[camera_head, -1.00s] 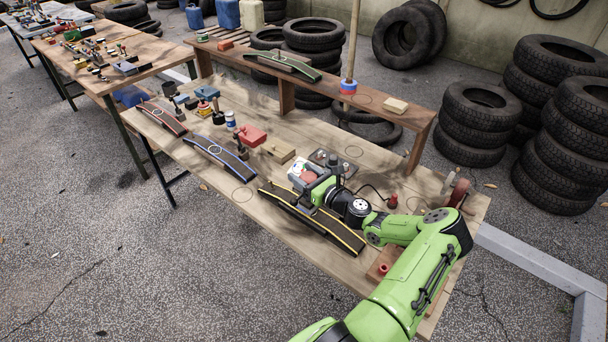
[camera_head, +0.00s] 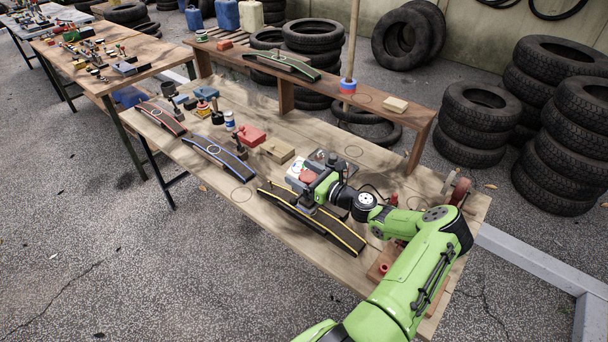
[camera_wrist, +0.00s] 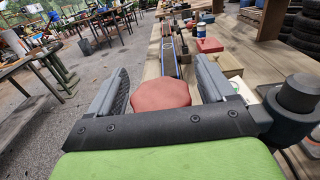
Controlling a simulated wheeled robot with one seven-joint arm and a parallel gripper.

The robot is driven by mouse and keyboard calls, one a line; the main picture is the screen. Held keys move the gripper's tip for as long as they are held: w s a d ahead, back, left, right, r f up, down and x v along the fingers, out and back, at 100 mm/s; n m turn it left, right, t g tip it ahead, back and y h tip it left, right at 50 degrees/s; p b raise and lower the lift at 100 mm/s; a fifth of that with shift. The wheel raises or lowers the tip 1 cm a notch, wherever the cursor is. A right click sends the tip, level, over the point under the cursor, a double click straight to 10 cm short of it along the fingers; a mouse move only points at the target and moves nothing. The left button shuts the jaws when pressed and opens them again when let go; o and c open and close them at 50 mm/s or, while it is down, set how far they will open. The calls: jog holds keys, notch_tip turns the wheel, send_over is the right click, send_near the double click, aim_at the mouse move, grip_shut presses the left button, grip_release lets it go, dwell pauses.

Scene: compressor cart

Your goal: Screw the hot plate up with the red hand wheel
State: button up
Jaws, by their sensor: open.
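The red hand wheel (camera_head: 307,175) shows beside my gripper on the grey and white device (camera_head: 296,170) near the middle of the table. In the wrist view the red wheel (camera_wrist: 160,95) is a red, many-sided disc lying between the two grey fingers. My gripper (camera_wrist: 160,88) is open, with a visible gap between each finger and the wheel. In the head view my gripper (camera_head: 308,191) points left, close to the wheel. I cannot tell whether the fingers are level with the wheel or above it. The hot plate cannot be picked out for certain.
A black ramp with yellow edges (camera_head: 340,234) lies just in front of my gripper. A blue-edged ramp (camera_head: 218,153), a red block (camera_head: 252,135) and a wooden block (camera_head: 279,151) lie to the left. A raised shelf runs behind.

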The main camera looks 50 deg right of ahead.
jog(key=s+d, duration=0.1)
jog(key=s, duration=1.4)
jog(key=shift+s+d, duration=0.3)
